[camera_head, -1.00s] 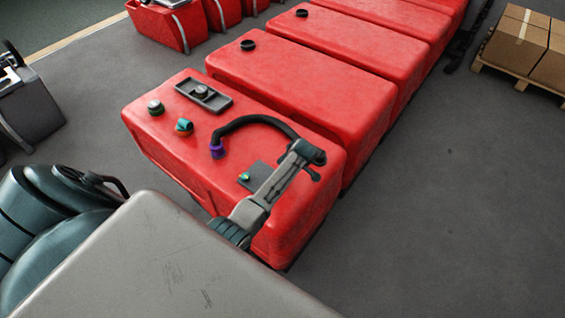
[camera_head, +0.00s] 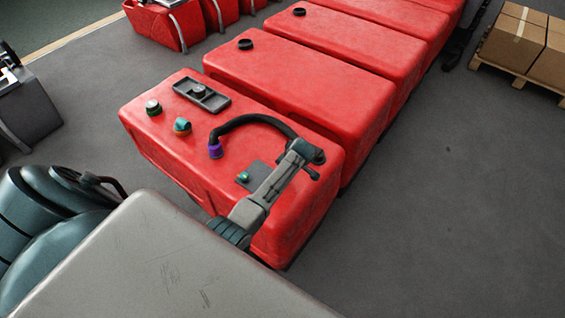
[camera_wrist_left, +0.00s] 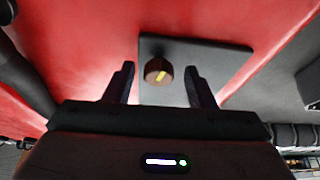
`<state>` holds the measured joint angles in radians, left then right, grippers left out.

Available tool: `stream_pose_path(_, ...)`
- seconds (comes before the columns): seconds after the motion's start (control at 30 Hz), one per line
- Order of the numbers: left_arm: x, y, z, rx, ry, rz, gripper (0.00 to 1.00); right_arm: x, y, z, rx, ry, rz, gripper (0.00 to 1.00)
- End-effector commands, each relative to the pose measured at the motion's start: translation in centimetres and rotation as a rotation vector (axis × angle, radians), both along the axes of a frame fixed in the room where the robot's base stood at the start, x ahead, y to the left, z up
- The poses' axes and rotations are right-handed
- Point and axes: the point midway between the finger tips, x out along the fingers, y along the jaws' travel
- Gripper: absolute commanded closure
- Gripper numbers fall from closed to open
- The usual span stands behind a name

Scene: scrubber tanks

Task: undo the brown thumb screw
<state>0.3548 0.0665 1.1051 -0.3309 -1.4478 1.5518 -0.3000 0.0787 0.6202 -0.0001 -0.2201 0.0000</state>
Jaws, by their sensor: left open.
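The brown thumb screw (camera_wrist_left: 154,72) is a round knob with a yellow mark across it, seen in the left wrist view. It sits at a dark plate (camera_wrist_left: 212,58) on the red tank (camera_wrist_left: 90,30). My left gripper (camera_wrist_left: 159,68) is open, with one finger on each side of the screw in the picture. A gap shows on both sides, and no finger touches it. Whether the fingertips are level with it in depth is unclear. In the head view my arm (camera_head: 268,192) reaches over the front red tank (camera_head: 165,150); I cannot make out the screw there.
A black hose (camera_head: 250,119) with a purple collar (camera_head: 216,150) arches over the tank top. More red tanks (camera_head: 300,85) line up behind. Open floor (camera_head: 450,210) lies to the right.

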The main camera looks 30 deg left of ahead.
Motion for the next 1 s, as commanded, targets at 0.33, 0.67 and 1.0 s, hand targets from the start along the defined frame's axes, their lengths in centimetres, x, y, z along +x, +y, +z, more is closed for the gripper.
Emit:
stream_pose_path(0.33, 0.1, -1.9, 4.1, -0.001, -0.005, -0.001, 0.5, 0.0, 0.0, -1.4, 0.0, 0.0, 0.0, 0.64)
stream_pose_path(0.67, 0.0, -3.9, 9.0, -0.002, 0.0, 0.0, 0.5, 0.0, 0.0, -2.8, 0.0, 0.0, 0.0, 0.64)
stream_pose_path(1.0, -0.1, -4.1, 9.8, -0.001, 0.003, 0.0, 0.5, 0.0, 0.0, -2.8, 0.0, 0.0, 0.0, 0.64)
